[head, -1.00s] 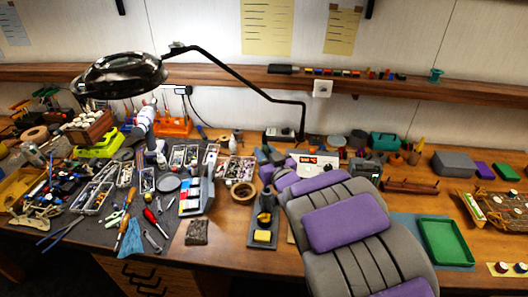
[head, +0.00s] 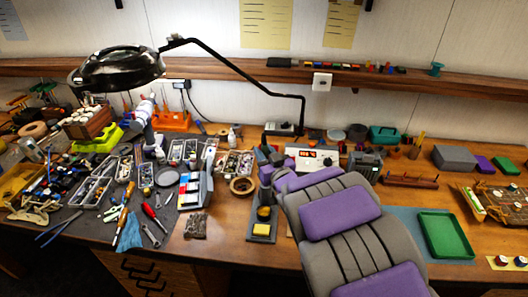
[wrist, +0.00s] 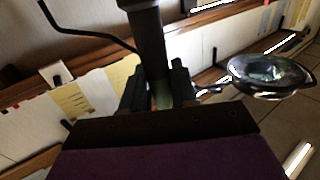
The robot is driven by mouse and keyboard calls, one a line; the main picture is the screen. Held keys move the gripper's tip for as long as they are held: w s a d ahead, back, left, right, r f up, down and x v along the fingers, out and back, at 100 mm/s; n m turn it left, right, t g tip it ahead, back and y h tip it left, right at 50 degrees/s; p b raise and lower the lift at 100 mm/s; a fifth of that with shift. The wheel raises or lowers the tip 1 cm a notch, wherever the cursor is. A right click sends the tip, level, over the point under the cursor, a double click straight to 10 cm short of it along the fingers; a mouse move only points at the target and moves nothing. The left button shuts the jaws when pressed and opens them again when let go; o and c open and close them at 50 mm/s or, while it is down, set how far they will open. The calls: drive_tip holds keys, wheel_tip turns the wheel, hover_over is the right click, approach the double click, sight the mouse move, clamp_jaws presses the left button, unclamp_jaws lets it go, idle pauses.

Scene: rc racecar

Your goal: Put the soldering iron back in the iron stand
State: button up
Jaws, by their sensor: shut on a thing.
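My gripper (wrist: 158,92) is shut on a dark, cylindrical thing, which looks like the soldering iron (wrist: 148,38); a greenish part shows between the fingers. Its tip is out of the wrist view. In the head view my arm reaches in from the bottom right and my gripper (head: 268,160) is small and dark at its far end. The iron stand (head: 262,238), a dark base with a yellow sponge, is on the bench just below and in front of the gripper. I cannot tell whether the iron touches the stand.
A soldering station (head: 313,160) with a pale front stands right of my gripper. A tape roll (head: 243,186) lies left of the stand. A magnifier lamp (head: 117,70) hangs over the cluttered left bench, and it shows in the wrist view (wrist: 268,75). A green tray (head: 445,236) lies right.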

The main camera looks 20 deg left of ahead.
drive_tip(key=shift+f+b, duration=0.3)
drive_tip(key=shift+f, duration=0.7)
drive_tip(key=shift+d+f+b, duration=0.1)
drive_tip(key=shift+f+b, duration=0.45)
drive_tip(key=shift+f, duration=1.05)
drive_tip(key=o, duration=1.1)
drive_tip(key=shift+c, duration=0.2)
drive_tip(key=shift+o, duration=0.2)
drive_tip(key=o, duration=0.3)
drive_tip(key=shift+o, duration=0.2)
drive_tip(key=s+d+r+p, duration=0.1)
drive_tip(key=s+d+r, duration=0.1)
drive_tip(key=s+d, duration=0.2)
drive_tip(key=shift+s+d+p, duration=0.3)
drive_tip(key=shift+s+d, duration=0.1)
drive_tip(key=shift+s, duration=0.15)
